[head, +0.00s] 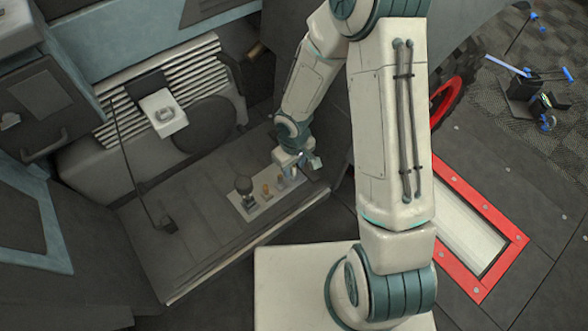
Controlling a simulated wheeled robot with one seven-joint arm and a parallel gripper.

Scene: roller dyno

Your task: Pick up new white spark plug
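A small pale plate (250,211) lies on the dark ledge left of my arm and bears several small upright parts. Two of these, one orange-brown (266,190) and one paler (281,183), look like spark plugs, but they are too small to tell apart surely. My gripper (309,164) is low at the right end of the plate, close to a small whitish part (290,172). I cannot tell whether this part is the new white spark plug or whether my gripper touches it. The state of its fingers is too small to make out.
A dark round-topped part (244,186) stands on the plate's left side. A thin dark rod (128,165) rises from a block on the ledge. A ribbed engine cover (175,80) is behind. A red-framed roller (470,235) is at right. The ledge's left part is mostly clear.

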